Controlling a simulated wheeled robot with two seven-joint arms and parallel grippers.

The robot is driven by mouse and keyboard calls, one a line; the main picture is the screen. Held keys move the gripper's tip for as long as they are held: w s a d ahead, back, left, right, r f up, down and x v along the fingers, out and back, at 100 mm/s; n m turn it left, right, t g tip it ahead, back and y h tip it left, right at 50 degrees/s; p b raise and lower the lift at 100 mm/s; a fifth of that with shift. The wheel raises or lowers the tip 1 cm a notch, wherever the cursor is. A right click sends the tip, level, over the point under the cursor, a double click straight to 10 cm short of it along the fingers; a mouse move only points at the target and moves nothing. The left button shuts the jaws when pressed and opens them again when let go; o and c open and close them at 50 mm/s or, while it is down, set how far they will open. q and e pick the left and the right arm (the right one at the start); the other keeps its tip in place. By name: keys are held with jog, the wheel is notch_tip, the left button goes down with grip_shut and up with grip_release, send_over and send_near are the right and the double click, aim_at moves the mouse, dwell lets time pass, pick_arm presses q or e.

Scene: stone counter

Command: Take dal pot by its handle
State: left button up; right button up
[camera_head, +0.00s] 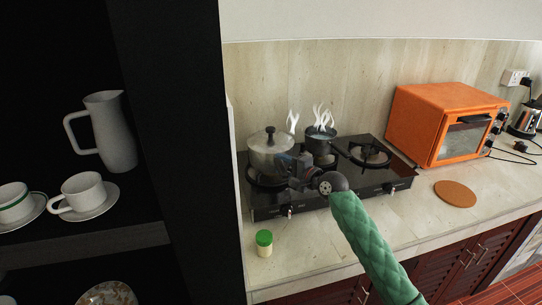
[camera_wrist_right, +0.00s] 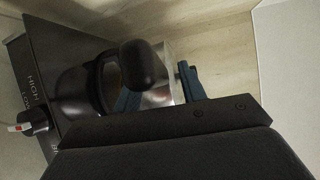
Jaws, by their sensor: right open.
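A steel pot (camera_head: 265,158) with a black-knobbed lid stands on the left burner of the stove. A smaller dark pot (camera_head: 322,145) with steam above it stands at the back middle. I cannot tell which is the dal pot. My right gripper (camera_head: 294,161) is open at the front right of the steel pot and partly covers it. In the right wrist view its blue fingers (camera_wrist_right: 158,88) are apart, with a shiny surface (camera_wrist_right: 166,92) between them and a rounded black handle or knob (camera_wrist_right: 143,66) close by. Contact cannot be told. My left gripper is not in view.
The black stove (camera_head: 385,182) has an empty right burner (camera_head: 369,155). An orange oven (camera_head: 430,118) and a round brown mat (camera_head: 455,194) are to the right. A green-lidded jar (camera_head: 264,243) stands at the front left. A dark shelf (camera_head: 85,242) with cups is at the left.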

grip_shut()
jog(key=shift+r, duration=0.1)
jog(key=shift+r, duration=0.1)
dwell(0.4)
